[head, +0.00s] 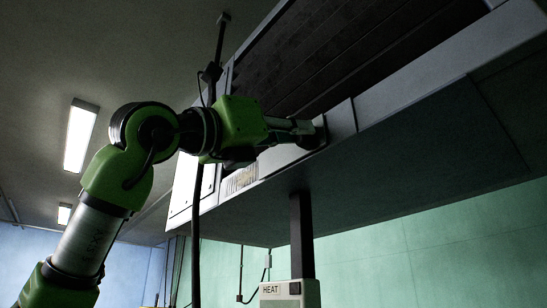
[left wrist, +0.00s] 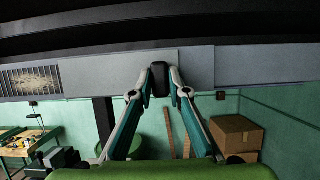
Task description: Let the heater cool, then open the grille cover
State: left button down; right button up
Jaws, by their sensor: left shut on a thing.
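The heater (head: 440,150) is a large grey overhead unit, seen from below in the head view. Its dark slatted face (head: 350,50), which looks like the grille cover, shows no glow. My left gripper (head: 312,133) reaches up to the grey front strip below the slats. In the left wrist view, my left gripper (left wrist: 160,80) has both fingertips closed on a small dark block, likely a handle (left wrist: 160,79), in front of the grey strip (left wrist: 120,72). Whether the cover is latched cannot be told. My right gripper is not in view.
A grey box marked HEAT (head: 290,293) stands below the unit by a dark post (head: 301,235). A small vent (left wrist: 31,79) sits left on the strip. Cardboard boxes (left wrist: 237,133) and a bench (left wrist: 22,143) stand below by the green wall. A dark vertical pole (head: 196,240) passes near my arm.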

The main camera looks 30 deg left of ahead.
pick_arm(q)
jog(key=shift+s+d, duration=0.25)
jog(key=shift+d, duration=0.4)
jog(key=shift+s+d, duration=0.25)
jog(key=shift+d, duration=0.4)
jog(key=c, duration=1.9)
grip_release()
jog(key=shift+a, duration=0.1)
jog(key=v, duration=1.2)
